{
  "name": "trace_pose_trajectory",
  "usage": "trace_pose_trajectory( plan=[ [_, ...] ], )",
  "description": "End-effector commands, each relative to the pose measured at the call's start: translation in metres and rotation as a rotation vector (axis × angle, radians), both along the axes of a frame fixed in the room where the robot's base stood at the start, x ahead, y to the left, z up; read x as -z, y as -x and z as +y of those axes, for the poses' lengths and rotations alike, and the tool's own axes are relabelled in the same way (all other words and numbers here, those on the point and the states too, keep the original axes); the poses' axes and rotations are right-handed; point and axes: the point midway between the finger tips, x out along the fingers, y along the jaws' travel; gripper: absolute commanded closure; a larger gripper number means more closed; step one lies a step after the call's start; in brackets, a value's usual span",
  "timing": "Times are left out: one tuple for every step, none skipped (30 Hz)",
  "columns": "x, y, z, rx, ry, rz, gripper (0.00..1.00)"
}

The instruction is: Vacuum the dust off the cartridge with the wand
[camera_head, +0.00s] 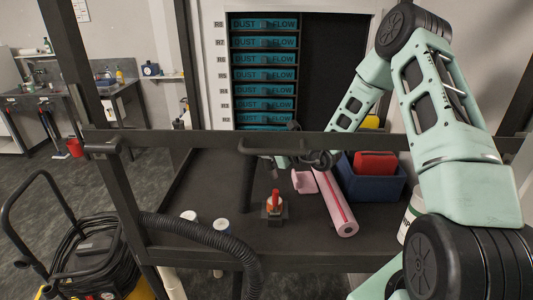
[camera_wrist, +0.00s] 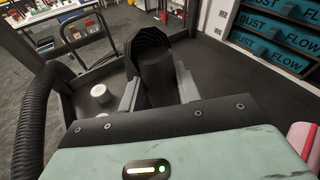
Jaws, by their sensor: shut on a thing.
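The cartridges are teal units marked DUST FLOW (camera_head: 264,74), stacked in a rack at the back; several show. Some also show at the upper right of the wrist view (camera_wrist: 282,35). I cannot tell which is the task's one, and dust is too small to see. My gripper (camera_wrist: 158,88) is shut on the black wand (camera_wrist: 152,62), which sits between the two grey fingers. In the head view the wand (camera_head: 270,150) is a dark bent tube above the bench, partly lost against the dark bar. My gripper is in front of and below the rack, apart from it.
A black ribbed hose (camera_head: 205,236) crosses the bench's front left. The dark bench (camera_head: 200,180) holds white-topped jars (camera_head: 221,228), a red-topped item (camera_head: 275,203), a pink roll (camera_head: 336,205) and a blue bin (camera_head: 372,187).

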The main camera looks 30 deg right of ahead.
Motion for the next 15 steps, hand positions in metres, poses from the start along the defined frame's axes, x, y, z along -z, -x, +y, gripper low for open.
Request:
trace_pose_trajectory(
  plan=[
    [-0.002, 0.000, 0.003, 0.021, 0.005, -0.006, 1.00],
    [-0.003, 0.001, 0.003, 0.037, 0.010, -0.010, 1.00],
    [-0.007, 0.000, 0.005, 0.060, 0.013, -0.017, 1.00],
    [-0.010, 0.000, 0.006, 0.080, 0.017, -0.021, 1.00],
    [-0.012, 0.000, 0.006, 0.100, 0.022, -0.025, 1.00],
    [-0.009, 0.000, 0.006, 0.119, 0.025, -0.026, 1.00],
    [0.000, 0.000, 0.004, 0.118, 0.023, -0.024, 1.00],
    [0.005, 0.000, 0.004, 0.117, 0.023, -0.023, 1.00],
    [0.011, 0.000, 0.004, 0.116, 0.023, -0.024, 1.00],
    [0.015, 0.000, 0.004, 0.116, 0.023, -0.024, 1.00],
    [0.019, 0.000, 0.004, 0.115, 0.023, -0.025, 1.00],
    [0.025, 0.000, 0.005, 0.115, 0.023, -0.025, 1.00],
    [0.028, 0.000, 0.005, 0.114, 0.023, -0.026, 1.00],
    [0.032, 0.000, 0.004, 0.114, 0.023, -0.026, 1.00],
    [0.036, 0.000, 0.004, 0.114, 0.023, -0.026, 1.00]
  ],
)
